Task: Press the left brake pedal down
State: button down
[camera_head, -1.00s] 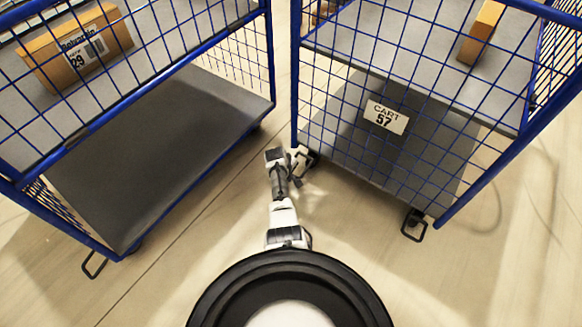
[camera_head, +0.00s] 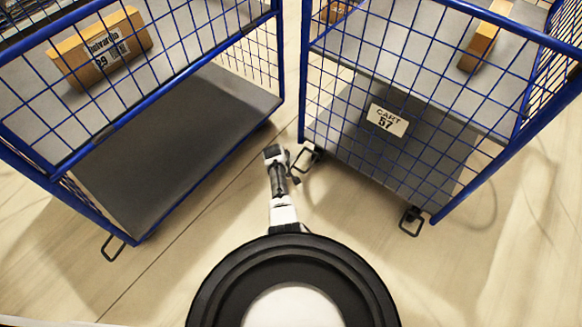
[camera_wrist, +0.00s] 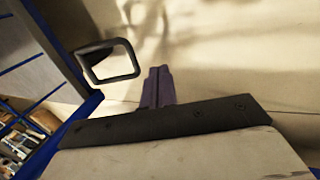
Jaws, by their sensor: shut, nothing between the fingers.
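The left brake pedal of cart 57 is a dark wire loop (camera_head: 306,161) at the cart's near left corner, low by the floor. It also shows in the wrist view as a dark rectangular loop (camera_wrist: 109,61). My gripper (camera_head: 295,180) is low beside this pedal, just on its near left side in the head view, and is partly hidden by my arm. In the wrist view my gripper's fingers (camera_wrist: 158,86) are together and empty, to the right of the loop. I see no clear contact between them.
Cart 57 (camera_head: 314,95) has blue mesh sides and a second pedal (camera_head: 411,221) at its near right corner. Another blue cart (camera_head: 150,97) stands to the left, with its own pedal (camera_head: 113,247). A narrow strip of floor separates the carts. The floor at right is clear.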

jog(key=s+a+r+p, duration=0.2)
jog(key=s+r+p, duration=0.2)
jog(key=p, duration=0.3)
jog(key=shift+a+r, duration=0.4)
jog(key=shift+r, duration=0.25)
